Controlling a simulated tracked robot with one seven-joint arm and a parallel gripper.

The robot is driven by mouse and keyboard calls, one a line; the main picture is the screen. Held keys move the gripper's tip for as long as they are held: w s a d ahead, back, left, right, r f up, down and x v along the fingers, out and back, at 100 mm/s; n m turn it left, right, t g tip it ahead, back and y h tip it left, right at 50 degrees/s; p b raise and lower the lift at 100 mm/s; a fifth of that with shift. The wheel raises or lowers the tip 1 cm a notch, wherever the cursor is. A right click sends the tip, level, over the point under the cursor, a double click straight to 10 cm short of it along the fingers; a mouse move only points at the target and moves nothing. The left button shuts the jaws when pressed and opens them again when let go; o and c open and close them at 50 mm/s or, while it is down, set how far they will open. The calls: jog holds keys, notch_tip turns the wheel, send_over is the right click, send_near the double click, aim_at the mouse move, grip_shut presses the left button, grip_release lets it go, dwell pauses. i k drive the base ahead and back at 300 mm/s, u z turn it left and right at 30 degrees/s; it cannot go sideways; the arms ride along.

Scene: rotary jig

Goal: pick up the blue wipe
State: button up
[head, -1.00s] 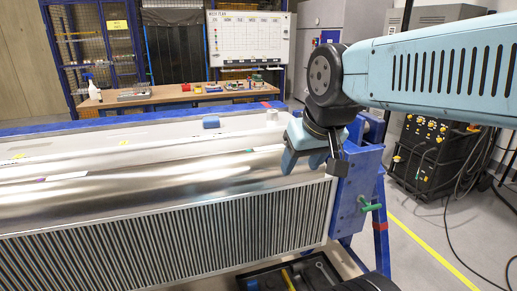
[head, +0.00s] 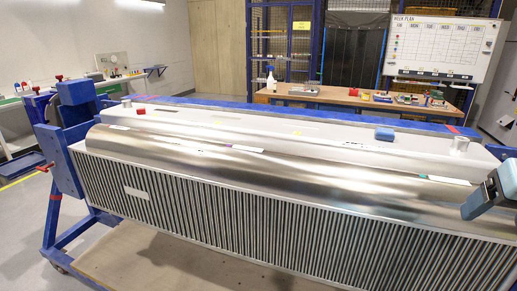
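A small blue block-like object (head: 385,134), which appears to be the blue wipe, lies on the pale flat surface behind the shiny metal cylinder (head: 290,170) in the head view. It sits right of the middle. My gripper (head: 474,210) is at the right edge, partly cut off by the frame, over the right end of the cylinder. It is in front of and to the right of the blue object and apart from it. The finger gap is not clear, so I cannot tell whether it is open or shut.
The blue jig frame (head: 72,140) with a ribbed panel (head: 250,215) fills the foreground. A red object (head: 138,112) and a small metal cylinder (head: 459,145) stand on the pale surface. A wooden workbench (head: 340,97) with several items is behind. Open floor lies left.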

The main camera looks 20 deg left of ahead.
aim_at(380, 134)
jog(key=k, duration=1.3)
jog(key=u, duration=0.6)
jog(key=i, duration=1.6)
jog(key=z, duration=0.6)
